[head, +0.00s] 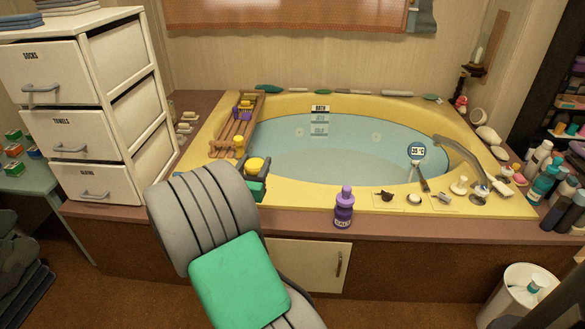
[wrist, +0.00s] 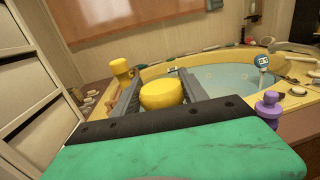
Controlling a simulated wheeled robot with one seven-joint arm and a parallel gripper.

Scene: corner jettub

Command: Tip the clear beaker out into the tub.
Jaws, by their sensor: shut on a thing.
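My gripper (wrist: 163,100) is shut on a rounded yellow thing (wrist: 162,94), whose yellow top also shows in the head view (head: 255,163). I cannot make out clear walls on it, and its lower part is hidden by my gripper, so I cannot tell if it is the clear beaker. It looks roughly upright. The tub (head: 218,112) has a broad yellow rim and holds pale blue water (head: 340,150). In the head view my gripper is at the tub's front left corner, left of the water. No other clear beaker stands out.
A wooden rack (head: 232,135) with yellow and purple items lies on the left rim. A purple bottle (head: 344,207) stands on the front ledge. A thermometer (head: 417,153) and faucet (head: 460,155) are at the right. White drawers (head: 80,110) stand left. The tub's middle is clear.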

